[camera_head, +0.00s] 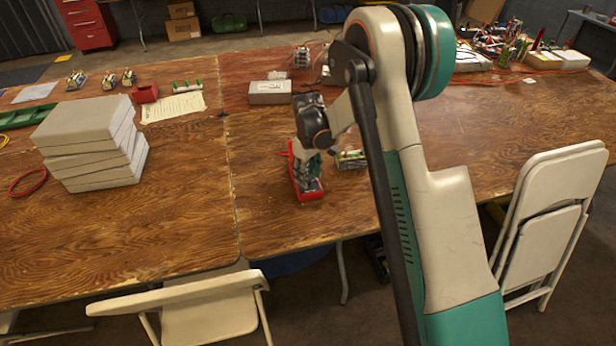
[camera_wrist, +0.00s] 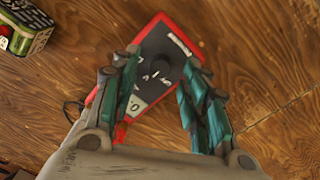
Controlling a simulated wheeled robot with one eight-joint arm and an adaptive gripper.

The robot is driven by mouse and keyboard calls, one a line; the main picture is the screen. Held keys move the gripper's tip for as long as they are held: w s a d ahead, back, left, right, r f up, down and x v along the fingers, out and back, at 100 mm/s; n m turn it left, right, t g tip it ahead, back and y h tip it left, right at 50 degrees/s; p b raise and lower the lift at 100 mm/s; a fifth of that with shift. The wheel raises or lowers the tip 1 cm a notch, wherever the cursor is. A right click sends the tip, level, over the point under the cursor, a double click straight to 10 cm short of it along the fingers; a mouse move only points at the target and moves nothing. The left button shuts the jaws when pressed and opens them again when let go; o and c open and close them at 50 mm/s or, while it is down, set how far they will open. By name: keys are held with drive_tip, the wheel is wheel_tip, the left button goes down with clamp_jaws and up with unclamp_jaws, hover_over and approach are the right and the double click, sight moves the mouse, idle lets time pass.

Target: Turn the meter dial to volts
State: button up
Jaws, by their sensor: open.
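The meter (camera_wrist: 172,32) has a red case and a dark face, and lies on the wooden table. Its round dark dial (camera_wrist: 161,64) sits mid-face with white markings around it; I cannot read where it points. My gripper (camera_wrist: 160,75) is open above the meter, with one finger on either side of the dial in the wrist view. I cannot tell whether the fingers touch the meter. In the head view, the red meter (camera_head: 309,195) shows below my gripper (camera_head: 308,172), which hides much of it.
A small green-and-white electronic block (camera_head: 350,159) lies just right of the meter, and it also shows in the wrist view (camera_wrist: 28,25). A grey box (camera_head: 270,92) stands behind. Stacked pale boxes (camera_head: 90,140) stand at left. The table front near the meter is clear.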

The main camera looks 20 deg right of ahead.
wheel_tip(320, 180, up, 11)
drive_tip(key=shift+f, duration=0.2)
idle(0.5)
